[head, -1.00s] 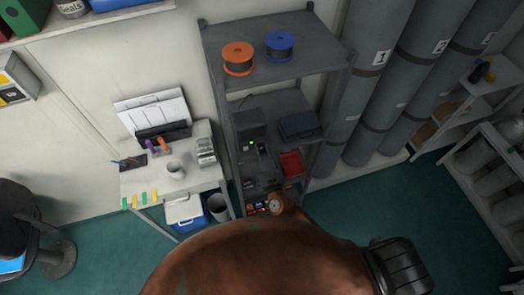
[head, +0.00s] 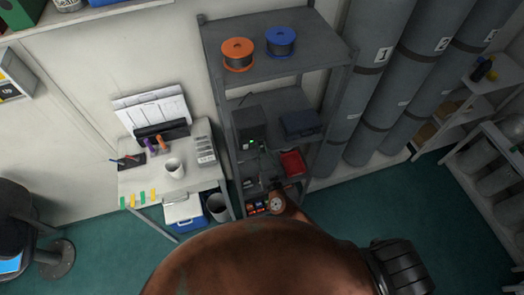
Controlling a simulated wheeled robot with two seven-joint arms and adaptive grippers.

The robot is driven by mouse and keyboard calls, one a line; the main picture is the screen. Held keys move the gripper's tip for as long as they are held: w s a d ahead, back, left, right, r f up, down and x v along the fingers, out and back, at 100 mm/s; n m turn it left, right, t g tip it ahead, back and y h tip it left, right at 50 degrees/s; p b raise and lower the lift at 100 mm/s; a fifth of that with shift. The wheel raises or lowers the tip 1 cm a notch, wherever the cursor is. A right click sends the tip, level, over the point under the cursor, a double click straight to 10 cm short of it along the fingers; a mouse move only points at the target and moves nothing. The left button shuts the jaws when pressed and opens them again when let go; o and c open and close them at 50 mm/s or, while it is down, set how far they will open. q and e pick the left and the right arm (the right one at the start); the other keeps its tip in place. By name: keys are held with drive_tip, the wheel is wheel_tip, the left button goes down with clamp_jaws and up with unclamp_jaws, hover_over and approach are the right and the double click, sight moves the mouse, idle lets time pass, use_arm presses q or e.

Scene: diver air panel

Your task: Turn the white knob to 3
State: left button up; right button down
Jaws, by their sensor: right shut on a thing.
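The air panel (head: 256,207) with small red and orange lights is low in the dark shelf unit, in the head view. A round pale dial (head: 277,204) shows at its right side. My right gripper (head: 268,187) is small and dark at the panel, shut on what appears to be the white knob. The knob itself and its pointer cannot be made out, as the gripper and arm cover that spot. My left gripper is not in view.
The shelf unit (head: 222,75) holds an orange spool (head: 238,54), a blue spool (head: 281,41), a dark box with green lights (head: 249,126) and a red tray (head: 292,163). Tall grey cylinders (head: 375,80) stand to the right.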

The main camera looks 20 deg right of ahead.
drive_tip(key=m+b, duration=0.3)
drive_tip(key=m, duration=0.1)
drive_tip(key=shift+f+b, duration=0.2)
drive_tip(key=shift+b, duration=0.15)
drive_tip(key=m+b, duration=0.3)
drive_tip(key=m, duration=0.2)
drive_tip(key=shift+m+b, duration=0.3)
drive_tip(key=shift+m, duration=0.1)
drive_tip(key=m+b, duration=0.2)
drive_tip(key=m, duration=0.2)
drive_tip(key=shift+r+y, duration=0.1)
drive_tip(key=shift+y, duration=0.2)
drive_tip(key=shift+r+m+b, duration=0.1)
drive_tip(key=shift+m+b, duration=0.35)
drive_tip(key=shift+m, duration=1.95)
